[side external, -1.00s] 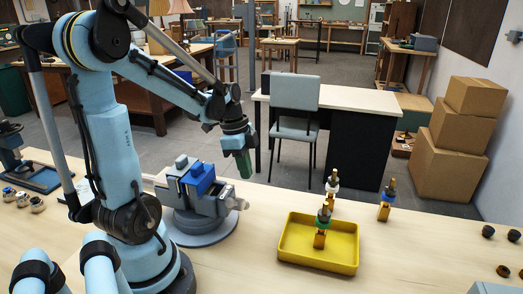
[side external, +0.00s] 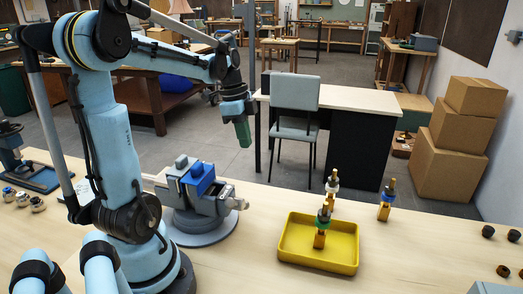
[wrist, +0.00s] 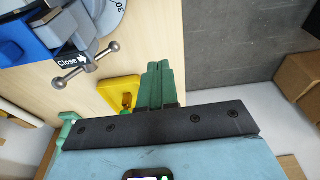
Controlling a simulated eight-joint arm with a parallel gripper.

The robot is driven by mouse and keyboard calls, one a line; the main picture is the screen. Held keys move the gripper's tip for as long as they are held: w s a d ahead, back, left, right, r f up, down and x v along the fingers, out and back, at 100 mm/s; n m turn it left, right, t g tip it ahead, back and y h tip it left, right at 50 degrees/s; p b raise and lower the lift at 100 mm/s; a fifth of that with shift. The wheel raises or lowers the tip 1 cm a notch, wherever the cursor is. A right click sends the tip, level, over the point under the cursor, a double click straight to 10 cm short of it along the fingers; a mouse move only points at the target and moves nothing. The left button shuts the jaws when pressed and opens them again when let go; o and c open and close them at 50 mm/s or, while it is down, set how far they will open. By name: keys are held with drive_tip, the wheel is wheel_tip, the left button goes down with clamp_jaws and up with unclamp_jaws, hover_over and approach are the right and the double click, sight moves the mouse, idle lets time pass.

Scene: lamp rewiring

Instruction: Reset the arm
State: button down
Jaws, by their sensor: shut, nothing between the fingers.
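My light-blue arm stands at the left of the bench in the side external view. My gripper (side external: 243,134) has green fingers and hangs in the air, apart from the bench and its objects, above and right of the vise. In the wrist view, the green fingers of my gripper (wrist: 159,80) lie side by side, shut with nothing between them. The grey and blue vise (side external: 200,190) sits on a round base on the bench. Its handle (wrist: 86,65) shows in the wrist view beside a "Close" label.
A yellow tray (side external: 290,255) holds upright brass lamp sockets (side external: 321,228). Another brass socket (side external: 385,200) stands right of the tray. Dark round parts (side external: 488,231) lie at the bench's right. A chair (side external: 295,95), a desk and stacked boxes (side external: 460,125) stand beyond the bench.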

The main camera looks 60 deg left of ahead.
drive_tip(key=d+f+n+t+y, duration=0.1)
drive_tip(key=d+n+t, duration=0.4)
drive_tip(key=d, duration=1.5)
drive_tip(key=shift+s+d+n+t+y, duration=0.3)
drive_tip(key=shift+n, duration=1.7)
